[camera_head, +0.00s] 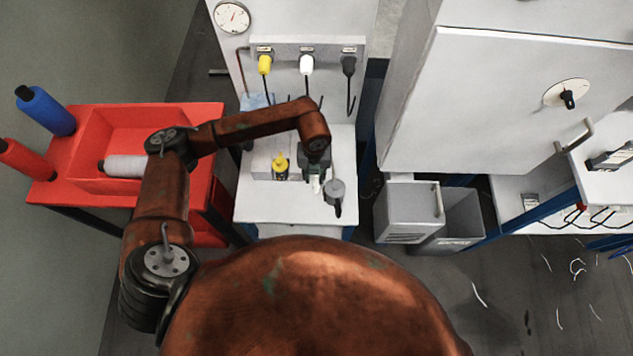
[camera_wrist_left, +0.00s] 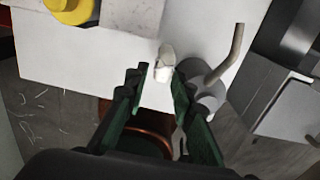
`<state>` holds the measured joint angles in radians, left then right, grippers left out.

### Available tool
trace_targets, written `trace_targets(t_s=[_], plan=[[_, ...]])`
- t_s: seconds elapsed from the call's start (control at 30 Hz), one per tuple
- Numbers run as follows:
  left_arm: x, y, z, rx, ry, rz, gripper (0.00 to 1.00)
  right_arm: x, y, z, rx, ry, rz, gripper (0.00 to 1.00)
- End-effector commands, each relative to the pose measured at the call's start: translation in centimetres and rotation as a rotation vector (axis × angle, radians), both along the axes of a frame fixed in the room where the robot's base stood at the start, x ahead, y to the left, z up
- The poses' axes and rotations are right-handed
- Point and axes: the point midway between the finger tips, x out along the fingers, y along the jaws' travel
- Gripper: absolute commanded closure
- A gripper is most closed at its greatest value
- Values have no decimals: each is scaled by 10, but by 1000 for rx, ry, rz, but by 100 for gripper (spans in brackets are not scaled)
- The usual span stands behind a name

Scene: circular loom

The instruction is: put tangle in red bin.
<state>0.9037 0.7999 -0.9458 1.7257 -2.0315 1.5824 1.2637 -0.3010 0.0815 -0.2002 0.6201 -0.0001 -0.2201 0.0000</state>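A small whitish lump (camera_wrist_left: 164,62), likely the tangle, lies on the white table top (camera_head: 255,205). It also shows in the head view (camera_head: 315,185) just beyond my left gripper's tips. My left gripper (camera_head: 316,172) reaches down over the table. In the left wrist view its green fingers (camera_wrist_left: 160,78) are apart, with the lump at or just beyond the gap between the tips. Whether they touch it I cannot tell. My right gripper is out of view.
A grey pot with a handle (camera_head: 334,190) stands close right of the lump. Grey bins (camera_head: 408,210) stand right of the table.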

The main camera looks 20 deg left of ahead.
Motion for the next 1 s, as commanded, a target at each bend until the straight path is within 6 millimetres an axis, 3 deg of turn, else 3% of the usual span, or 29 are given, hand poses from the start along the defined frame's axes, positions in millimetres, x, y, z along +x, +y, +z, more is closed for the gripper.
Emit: trace_targets(t_s=[0.5, 0.73, 1.0], plan=[[7, -3, -59, -4, 3, -3, 77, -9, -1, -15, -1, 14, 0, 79], [8, -3, -59, -5, 0, -4, 77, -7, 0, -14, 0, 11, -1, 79], [8, -3, -59, -5, 1, -4, 95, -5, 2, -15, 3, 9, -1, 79]])
